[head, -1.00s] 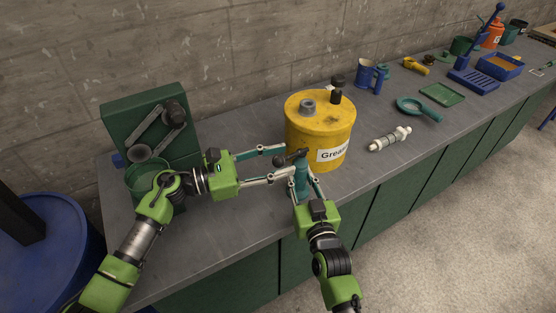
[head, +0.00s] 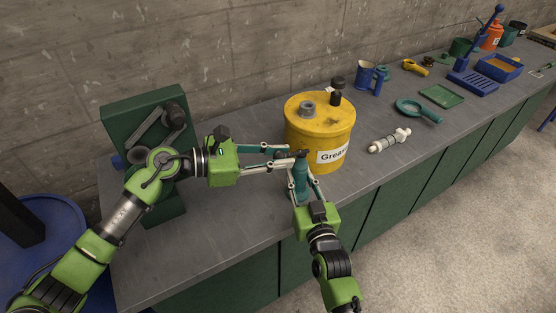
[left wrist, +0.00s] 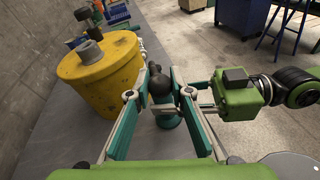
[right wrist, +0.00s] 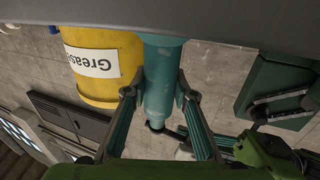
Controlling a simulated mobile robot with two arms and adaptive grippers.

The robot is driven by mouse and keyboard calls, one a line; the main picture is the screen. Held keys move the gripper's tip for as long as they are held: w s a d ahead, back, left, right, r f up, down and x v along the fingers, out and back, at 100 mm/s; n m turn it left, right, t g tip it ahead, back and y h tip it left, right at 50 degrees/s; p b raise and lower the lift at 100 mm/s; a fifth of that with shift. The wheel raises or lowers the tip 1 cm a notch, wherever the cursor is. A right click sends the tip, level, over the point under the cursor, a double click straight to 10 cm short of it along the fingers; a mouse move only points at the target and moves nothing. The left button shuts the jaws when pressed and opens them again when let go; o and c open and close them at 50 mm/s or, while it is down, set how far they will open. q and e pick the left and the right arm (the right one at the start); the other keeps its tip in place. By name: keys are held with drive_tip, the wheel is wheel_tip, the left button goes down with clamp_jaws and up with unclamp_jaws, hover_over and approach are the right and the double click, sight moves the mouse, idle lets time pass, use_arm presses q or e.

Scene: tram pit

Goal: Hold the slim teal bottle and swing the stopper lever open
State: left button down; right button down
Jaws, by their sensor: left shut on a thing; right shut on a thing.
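The slim teal bottle (head: 301,183) stands upright just in front of the yellow grease drum. My right gripper (head: 302,191) is shut around its body from the front; the bottle also shows between the fingers in the right wrist view (right wrist: 160,85). The dark stopper lever (left wrist: 158,88) is at the bottle's top, between my left fingers in the left wrist view. My left gripper (head: 285,156) comes in from the left and is shut on the lever. In the head view the fingers hide much of the lever.
The yellow grease drum (head: 320,130) stands close behind the bottle and left fingers. A white-grey cylindrical piece (head: 390,140) and a teal round-headed tool (head: 418,109) lie to the right. The bench's front edge is near.

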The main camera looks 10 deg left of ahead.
use_arm(q)
drive_tip(key=shift+w+d+r+g+y, duration=0.2)
drive_tip(key=shift+r+g+y, duration=0.15)
drive_tip(key=shift+r+y, duration=0.25)
drive_tip(key=shift+w+d+r+g+y, duration=0.1)
drive_tip(key=shift+d+r+g+y, duration=0.1)
drive_tip(key=shift+r+g+y, duration=0.3)
drive_tip(key=r+y, duration=0.1)
drive_tip(key=w+d+r+g+y, duration=0.1)
drive_tip(key=y, duration=0.1)
drive_tip(key=shift+d+r+n+g, duration=0.1)
drive_tip(key=shift+d+n+g, duration=0.15)
drive_tip(key=shift+n, duration=0.15)
drive_tip(key=y, duration=0.1)
drive_tip(key=w+d+r+g+y, duration=0.1)
drive_tip(key=shift+d+g+y, duration=0.15)
drive_tip(key=shift+g+y, duration=0.15)
drive_tip(key=shift+y, duration=0.1)
drive_tip(key=shift+w+d+r+n+g+y, duration=0.2)
drive_tip(key=shift+w+d+n+g+y, duration=0.25)
drive_tip(key=shift+y, duration=0.45)
use_arm(e)
drive_tip(key=shift+s, duration=0.1)
use_arm(q)
drive_tip(key=shift+s, duration=0.1)
use_arm(e)
drive_tip(key=shift+f, duration=0.1)
use_arm(q)
drive_tip(key=c, duration=1.8)
unclamp_jaws()
